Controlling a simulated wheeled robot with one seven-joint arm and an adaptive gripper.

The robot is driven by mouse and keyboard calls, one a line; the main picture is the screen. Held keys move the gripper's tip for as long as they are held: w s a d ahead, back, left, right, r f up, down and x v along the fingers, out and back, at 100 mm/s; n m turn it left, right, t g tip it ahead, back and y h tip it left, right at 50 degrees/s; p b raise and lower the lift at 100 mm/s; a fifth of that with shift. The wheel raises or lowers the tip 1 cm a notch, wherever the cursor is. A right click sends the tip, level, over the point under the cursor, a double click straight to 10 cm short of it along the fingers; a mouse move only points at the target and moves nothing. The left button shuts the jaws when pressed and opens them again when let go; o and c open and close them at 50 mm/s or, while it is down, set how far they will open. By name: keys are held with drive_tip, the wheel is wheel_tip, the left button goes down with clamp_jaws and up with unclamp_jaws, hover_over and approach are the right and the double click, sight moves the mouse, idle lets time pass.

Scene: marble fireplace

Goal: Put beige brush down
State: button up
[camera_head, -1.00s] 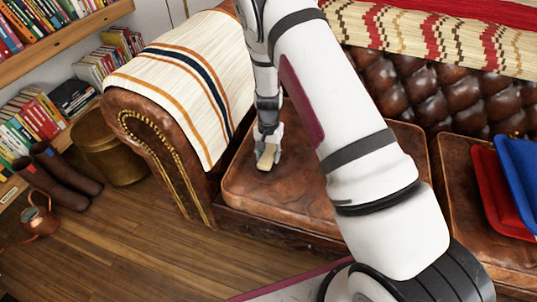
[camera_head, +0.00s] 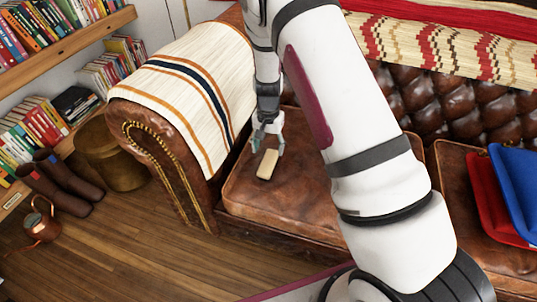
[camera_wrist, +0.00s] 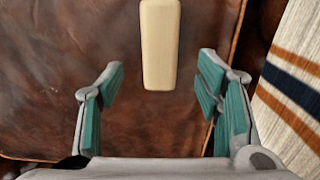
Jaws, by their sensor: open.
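The beige brush (camera_head: 268,163) lies on the brown leather sofa seat cushion (camera_head: 300,205), near the striped armrest. It also shows in the wrist view (camera_wrist: 160,45) as a plain pale block, its far end cut off by the top edge. My gripper (camera_head: 267,143) is open just behind the brush in the head view. In the wrist view my gripper (camera_wrist: 158,80) has its teal-padded fingers spread wide, with the brush's near end between and a little beyond the fingertips. The fingers do not touch the brush.
The sofa armrest (camera_head: 160,140) with a striped blanket (camera_head: 185,85) rises close on the left. Red (camera_head: 485,195) and blue (camera_head: 515,180) items lie on the right cushion. Bare cushion surrounds the brush. Boots, a copper can and bookshelves stand far left.

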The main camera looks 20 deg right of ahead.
drive_tip(key=shift+r+p, duration=0.35)
drive_tip(key=shift+r, duration=1.7)
wheel_tip(320, 180, up, 14)
drive_tip(key=n+y, duration=0.1)
hover_over(268, 162)
drive_tip(key=s+a, duration=0.2)
drive_tip(key=s, duration=0.4)
drive_tip(key=s+r+n, duration=0.3)
drive_tip(key=s+r, duration=0.8)
drive_tip(key=s+d+r+n, duration=0.1)
drive_tip(key=s+r, duration=0.1)
drive_tip(key=s, duration=1)
drive_tip(key=s+d+r+n+h, duration=0.1)
drive_tip(key=s+r+n, duration=0.1)
drive_tip(key=s, duration=1)
drive_tip(key=shift+d+r+t, duration=0.2)
drive_tip(key=shift+r+t, duration=0.1)
